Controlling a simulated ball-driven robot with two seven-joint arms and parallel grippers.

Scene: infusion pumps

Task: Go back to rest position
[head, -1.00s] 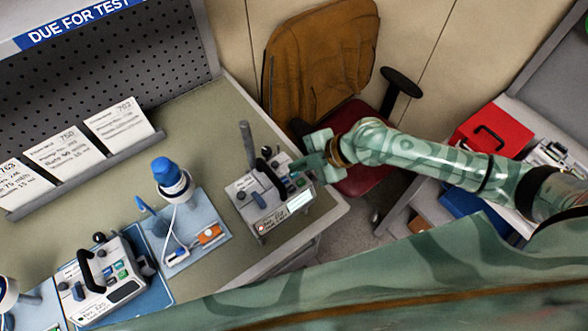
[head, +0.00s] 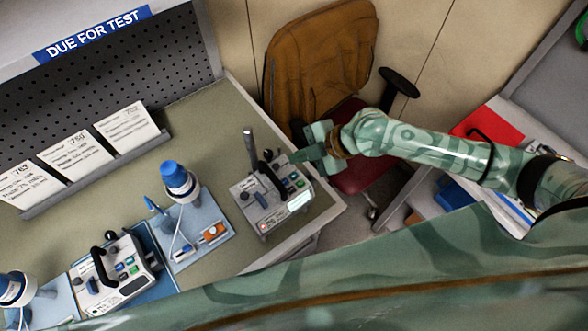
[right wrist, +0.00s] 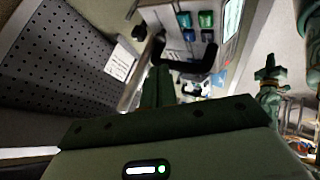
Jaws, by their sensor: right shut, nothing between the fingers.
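My right gripper (head: 309,155) is shut and empty in the head view. Its fingers point left, close beside the upper right corner of an infusion pump (head: 272,200) at the table's right end. Whether it touches the pump cannot be told. In the right wrist view the shut fingers (right wrist: 158,88) point at the pump, whose blue and green buttons (right wrist: 195,20) and dark handle (right wrist: 190,62) show beyond them. My left gripper is not in the head view.
A chair (head: 318,60) stands behind my right gripper.

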